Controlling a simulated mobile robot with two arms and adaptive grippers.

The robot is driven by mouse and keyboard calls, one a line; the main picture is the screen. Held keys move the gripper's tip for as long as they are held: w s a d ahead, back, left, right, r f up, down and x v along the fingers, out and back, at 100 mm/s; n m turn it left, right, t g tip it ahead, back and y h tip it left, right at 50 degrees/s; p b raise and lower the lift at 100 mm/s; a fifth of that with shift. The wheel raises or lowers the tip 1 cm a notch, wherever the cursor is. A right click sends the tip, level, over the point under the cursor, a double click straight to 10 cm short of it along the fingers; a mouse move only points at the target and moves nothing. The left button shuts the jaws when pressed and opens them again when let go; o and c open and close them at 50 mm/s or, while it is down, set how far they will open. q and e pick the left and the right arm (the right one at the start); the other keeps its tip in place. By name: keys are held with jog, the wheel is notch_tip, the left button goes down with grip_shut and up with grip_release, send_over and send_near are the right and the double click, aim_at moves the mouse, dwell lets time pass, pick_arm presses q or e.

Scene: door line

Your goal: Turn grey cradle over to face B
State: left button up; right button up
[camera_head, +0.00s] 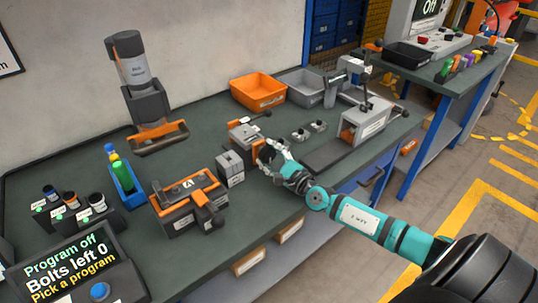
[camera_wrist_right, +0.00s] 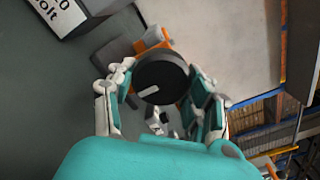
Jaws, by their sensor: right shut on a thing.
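A grey cradle with orange parts (camera_head: 240,132) stands on the bench in the middle of the head view, partly hidden by my right gripper. My right gripper (camera_head: 268,155) is at its near right end. In the right wrist view the gripper's fingers (camera_wrist_right: 160,100) are closed around a round black knob (camera_wrist_right: 162,72) with a white mark. Orange parts show just behind the knob. No face letter is readable on this cradle. A second orange and dark grey fixture (camera_head: 172,215), with an A on its top, stands to the left. My left gripper is out of view.
A small grey labelled box (camera_head: 230,170) stands between the two fixtures. An orange bin (camera_head: 258,91) and a grey bin (camera_head: 302,86) stand behind. A grey press-like device (camera_head: 366,122) is to the right.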

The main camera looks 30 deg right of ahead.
jog(key=shift+f, duration=0.2)
jog(key=o, duration=1.2)
jog(key=shift+r, duration=0.15)
jog(key=shift+c, duration=0.2)
jog(key=s, duration=0.8)
jog(key=s+d, duration=0.1)
jog(key=s, duration=0.3)
